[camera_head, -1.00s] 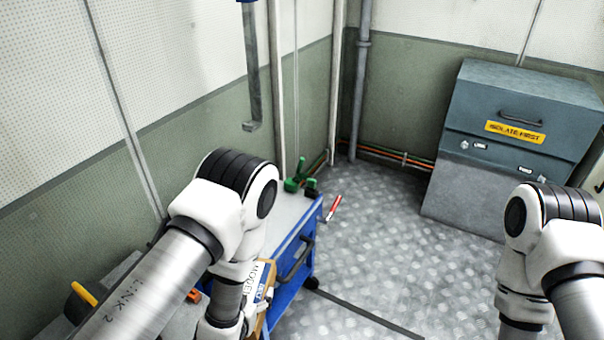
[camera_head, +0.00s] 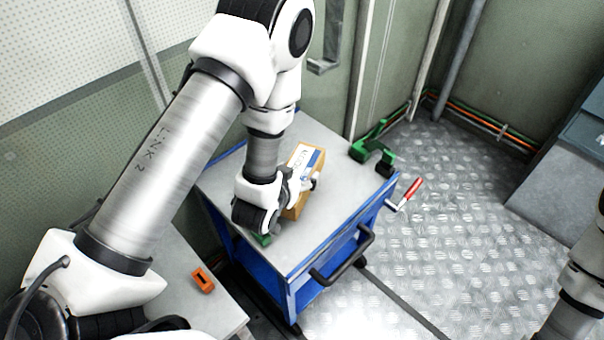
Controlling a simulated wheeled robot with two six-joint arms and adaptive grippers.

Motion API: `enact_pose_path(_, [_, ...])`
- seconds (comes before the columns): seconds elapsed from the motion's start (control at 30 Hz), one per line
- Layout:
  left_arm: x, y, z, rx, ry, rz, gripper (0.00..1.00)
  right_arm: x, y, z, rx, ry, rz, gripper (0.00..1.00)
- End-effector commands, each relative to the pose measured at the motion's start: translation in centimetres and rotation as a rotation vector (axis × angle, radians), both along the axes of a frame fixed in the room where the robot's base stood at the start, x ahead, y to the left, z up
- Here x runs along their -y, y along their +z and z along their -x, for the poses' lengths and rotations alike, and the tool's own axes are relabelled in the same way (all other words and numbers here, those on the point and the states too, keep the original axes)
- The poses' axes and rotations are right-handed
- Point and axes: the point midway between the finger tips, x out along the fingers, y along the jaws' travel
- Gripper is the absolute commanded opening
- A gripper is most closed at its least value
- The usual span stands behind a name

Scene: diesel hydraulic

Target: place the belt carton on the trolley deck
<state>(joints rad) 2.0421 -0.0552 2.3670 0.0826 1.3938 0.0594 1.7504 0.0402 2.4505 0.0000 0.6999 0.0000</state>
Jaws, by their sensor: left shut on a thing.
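The belt carton (camera_head: 294,206) is a brown box with a white and blue label on top. My left gripper (camera_head: 302,186) is shut on it, reaching in from the left. The carton is over the middle of the trolley deck (camera_head: 343,203), a grey top on a blue trolley. Whether its underside touches the deck cannot be told. The wrist hides part of the carton and of the deck's left side. Part of my right arm shows at the right edge, but its gripper is out of frame.
A green clamp-like tool (camera_head: 373,150) stands at the deck's far right corner. Another green item (camera_head: 262,240) shows beneath my left wrist. A red-handled crank (camera_head: 407,194) and a dark push handle (camera_head: 345,258) stick out from the trolley. An orange item (camera_head: 203,280) lies on a grey bench.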

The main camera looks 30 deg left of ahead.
Motion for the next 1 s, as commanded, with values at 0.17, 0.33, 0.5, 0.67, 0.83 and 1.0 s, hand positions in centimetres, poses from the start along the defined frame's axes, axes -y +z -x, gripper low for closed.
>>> enact_pose_path(0.17, [-0.8,-0.1,-3.8,0.004,0.0,0.001,0.23,0.0,0.3,0.0,0.0,0.0,0.0,0.4])
enact_pose_path(0.33, [-1.1,-0.9,-5.0,0.001,0.0,0.0,0.23,0.0,0.2,0.0,0.0,0.0,0.0,0.4])
enact_pose_path(0.5, [-1.1,-3.7,-4.9,-0.001,0.0,0.0,0.23,0.0,-0.1,0.0,0.0,0.0,0.0,0.4])
enact_pose_path(0.67, [-1.1,-3.8,-4.9,0.002,0.0,0.0,0.23,0.0,0.0,0.0,0.0,0.0,0.0,0.4])
enact_pose_path(0.83, [-1.1,-4.2,-4.9,0.002,0.0,0.0,0.23,0.0,-0.3,0.0,0.0,0.0,0.0,0.4])
enact_pose_path(1.0, [-1.1,-4.2,-4.9,0.0,0.0,0.0,1.0,0.0,-0.2,0.0,0.0,0.0,0.0,0.4])
